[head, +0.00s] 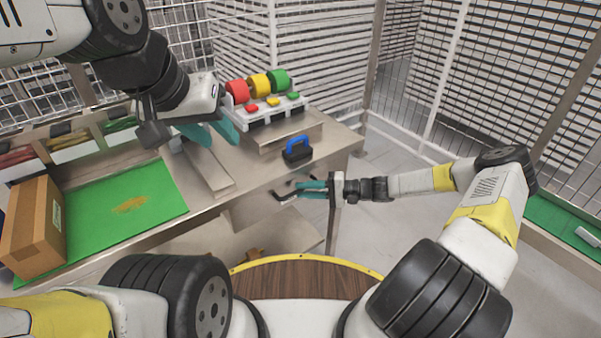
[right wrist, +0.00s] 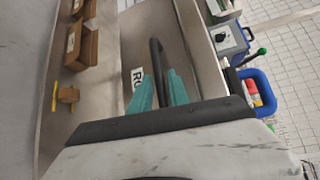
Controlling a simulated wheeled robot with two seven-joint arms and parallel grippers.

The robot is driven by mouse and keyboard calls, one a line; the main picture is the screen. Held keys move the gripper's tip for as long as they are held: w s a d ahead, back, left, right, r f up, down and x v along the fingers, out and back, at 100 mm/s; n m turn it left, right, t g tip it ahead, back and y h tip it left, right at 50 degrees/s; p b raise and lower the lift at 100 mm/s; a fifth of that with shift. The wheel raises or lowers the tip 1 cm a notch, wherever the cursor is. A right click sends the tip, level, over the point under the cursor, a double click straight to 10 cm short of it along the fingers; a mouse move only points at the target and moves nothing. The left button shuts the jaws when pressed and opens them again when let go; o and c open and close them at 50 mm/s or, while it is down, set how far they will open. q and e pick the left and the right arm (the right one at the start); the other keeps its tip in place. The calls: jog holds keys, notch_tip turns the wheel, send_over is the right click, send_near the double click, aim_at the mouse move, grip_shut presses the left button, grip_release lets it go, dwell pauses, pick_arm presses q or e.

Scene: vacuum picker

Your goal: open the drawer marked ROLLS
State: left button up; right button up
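The drawer marked ROLLS has a grey front under the bench (head: 240,214). In the right wrist view part of its label (right wrist: 137,78), reading "RO", shows beside a dark bar handle (right wrist: 157,65). The handle (head: 283,197) also shows in the head view. My right gripper (head: 300,189) is at the handle, its teal fingers close together on either side of the bar; in the right wrist view (right wrist: 161,80) they appear shut on it. A finger hides the rest of the label. My left gripper (head: 222,140) is open and empty above the bench top.
A cardboard box (head: 35,228) and green mat (head: 140,200) lie left. Wire mesh fencing surrounds the area.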

jog(key=shift+w+a+f, duration=0.1)
jog(key=shift+a, duration=0.65)
grip_shut()
dwell(0.9)
